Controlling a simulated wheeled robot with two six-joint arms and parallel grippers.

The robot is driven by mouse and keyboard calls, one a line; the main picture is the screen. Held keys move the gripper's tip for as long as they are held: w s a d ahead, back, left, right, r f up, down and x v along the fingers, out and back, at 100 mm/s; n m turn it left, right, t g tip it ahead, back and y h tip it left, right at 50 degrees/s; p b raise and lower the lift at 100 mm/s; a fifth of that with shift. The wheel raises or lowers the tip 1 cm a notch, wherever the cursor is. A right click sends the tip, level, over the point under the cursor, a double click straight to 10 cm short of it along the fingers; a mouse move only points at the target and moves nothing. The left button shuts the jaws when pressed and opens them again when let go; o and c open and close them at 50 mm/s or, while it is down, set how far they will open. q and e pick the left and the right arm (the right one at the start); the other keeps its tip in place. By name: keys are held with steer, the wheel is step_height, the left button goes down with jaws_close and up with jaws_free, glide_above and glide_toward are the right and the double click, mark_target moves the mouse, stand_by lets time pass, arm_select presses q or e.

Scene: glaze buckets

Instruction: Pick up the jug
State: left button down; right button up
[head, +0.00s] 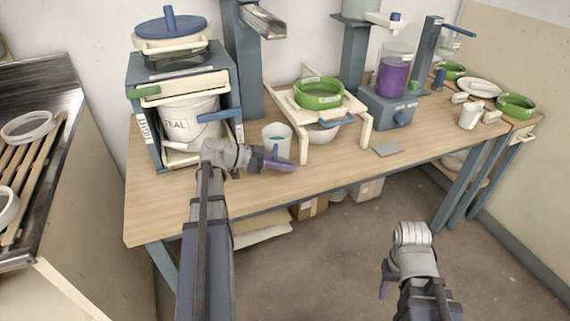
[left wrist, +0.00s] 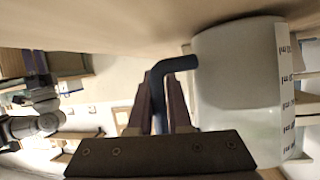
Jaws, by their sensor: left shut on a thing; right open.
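The jug (head: 277,137) is a pale, translucent cylinder with teal inside and a dark blue handle. It is at the table's front edge side, right of the shelf unit. My left gripper (head: 280,163) is shut on its handle. In the left wrist view the bent handle (left wrist: 158,80) runs between the two fingers, and the jug's body (left wrist: 238,90), with a printed ml scale, is just to the right. The jug appears to stand on the table; any gap under it cannot be made out. My right gripper (head: 384,287) is open and empty, low in front of the table.
A shelf unit (head: 147,112) holding a white TEAL bucket (head: 188,122) stands left of the jug. A cream stand (head: 304,142) with a green ring (head: 319,94) is close on its right. Further right are a purple-filled container (head: 393,77) and a grey tile (head: 387,149).

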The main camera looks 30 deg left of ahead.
step_height(320, 180, up, 10)
steer(key=p, duration=0.9)
steer(key=shift+f, duration=0.2)
stand_by(0.7)
step_height(320, 180, up, 9)
steer(key=p, duration=0.9)
